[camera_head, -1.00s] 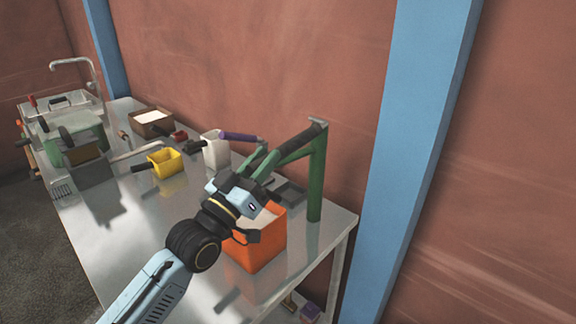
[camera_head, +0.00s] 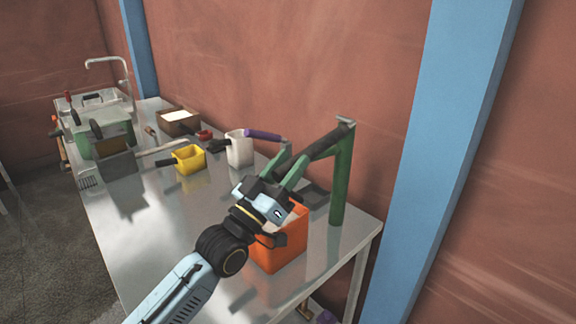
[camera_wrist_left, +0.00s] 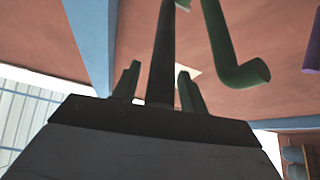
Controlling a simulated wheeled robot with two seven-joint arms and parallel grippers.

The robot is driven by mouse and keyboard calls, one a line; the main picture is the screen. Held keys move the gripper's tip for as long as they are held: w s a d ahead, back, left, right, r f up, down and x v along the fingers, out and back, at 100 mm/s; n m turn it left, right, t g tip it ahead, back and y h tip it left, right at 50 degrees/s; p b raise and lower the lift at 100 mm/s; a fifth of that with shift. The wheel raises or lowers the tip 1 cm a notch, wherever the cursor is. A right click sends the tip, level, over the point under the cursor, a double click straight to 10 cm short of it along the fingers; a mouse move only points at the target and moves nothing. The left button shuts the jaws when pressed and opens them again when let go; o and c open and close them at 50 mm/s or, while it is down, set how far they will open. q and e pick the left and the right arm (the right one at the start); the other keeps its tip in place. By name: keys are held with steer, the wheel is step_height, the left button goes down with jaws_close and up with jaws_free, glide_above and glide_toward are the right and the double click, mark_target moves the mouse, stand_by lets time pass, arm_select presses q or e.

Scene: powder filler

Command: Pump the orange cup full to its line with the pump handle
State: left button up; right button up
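The orange cup (camera_head: 284,254) stands near the table's right end, under my left gripper, with something pale inside; its fill line cannot be made out. The green pump post (camera_head: 341,185) rises behind it, with the dark pump handle (camera_head: 326,143) slanting down to the left from its top. My left gripper (camera_head: 288,170) is above the cup at the handle's lower end. In the left wrist view the dark handle bar (camera_wrist_left: 162,55) runs between my two fingers, with a gap on each side. My right gripper is out of view.
A white jug (camera_head: 240,150) with a purple handle, a yellow scoop (camera_head: 189,160) and a brown box (camera_head: 178,123) stand farther left on the metal table (camera_head: 160,235). A green container (camera_head: 100,135) is at the far end. A blue pillar (camera_head: 445,150) stands to the right.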

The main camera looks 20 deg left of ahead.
arm_select(q)
steer(key=shift+f, duration=0.1)
steer(key=b+v, duration=0.1)
steer(key=v, duration=1.2)
steer(key=shift+s, duration=0.1)
